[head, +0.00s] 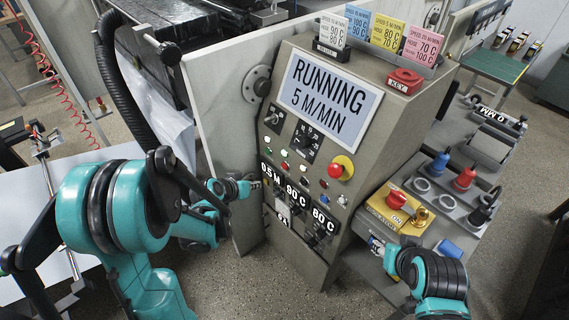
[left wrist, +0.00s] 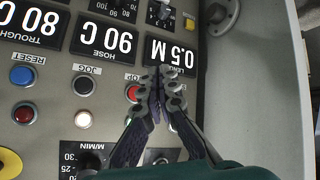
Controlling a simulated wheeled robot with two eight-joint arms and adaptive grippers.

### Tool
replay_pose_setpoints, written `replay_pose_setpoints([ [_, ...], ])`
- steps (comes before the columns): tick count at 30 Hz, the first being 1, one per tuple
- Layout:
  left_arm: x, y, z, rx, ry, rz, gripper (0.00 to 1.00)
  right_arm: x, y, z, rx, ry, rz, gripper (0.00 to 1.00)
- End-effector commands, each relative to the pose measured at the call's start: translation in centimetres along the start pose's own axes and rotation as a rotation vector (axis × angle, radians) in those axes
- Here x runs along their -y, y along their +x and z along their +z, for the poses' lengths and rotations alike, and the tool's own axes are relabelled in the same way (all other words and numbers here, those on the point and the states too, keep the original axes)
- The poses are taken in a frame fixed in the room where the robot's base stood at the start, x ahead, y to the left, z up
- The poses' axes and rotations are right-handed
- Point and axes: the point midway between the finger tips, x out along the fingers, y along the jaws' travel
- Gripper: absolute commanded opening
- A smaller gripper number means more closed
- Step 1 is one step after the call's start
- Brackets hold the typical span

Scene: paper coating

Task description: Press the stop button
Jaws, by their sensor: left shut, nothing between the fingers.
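The grey control panel (head: 333,208) has a screen (head: 330,97) reading "RUNNING 5 M/MIN". My left gripper (head: 258,184) is at the panel's left edge, by the "0.5 M" display (left wrist: 178,53). Its fingers are shut and empty; contact with the panel cannot be told. My right gripper (head: 373,242) is low at the right, its jaws unclear.
A red mushroom button on a yellow base (head: 342,167) is right of the small buttons. A blue reset button (left wrist: 22,76) and black jog button (left wrist: 83,85) are nearby. A grey side tray (head: 447,222) carries small coloured items. A large pale plate (head: 205,90) stands left of the panel.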

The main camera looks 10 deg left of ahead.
Motion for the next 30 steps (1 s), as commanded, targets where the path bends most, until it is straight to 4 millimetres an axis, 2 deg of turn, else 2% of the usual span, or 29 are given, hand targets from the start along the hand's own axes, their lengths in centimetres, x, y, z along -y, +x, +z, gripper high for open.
replay_pose_setpoints([
  [8,-0.3,0.4,-0.3,0.001,0.001,0.000,0.00,0.0,-0.1,-0.1,0.000,0.000,0.000,0.40],
  [24,-3.8,5.2,-3.7,0.001,0.002,0.001,0.00,0.0,-0.4,-0.3,0.000,0.000,0.000,0.40],
  [30,-4.4,6.0,-4.4,0.000,0.000,0.000,0.00,0.0,-0.4,-0.3,0.000,0.000,0.000,0.40],
])
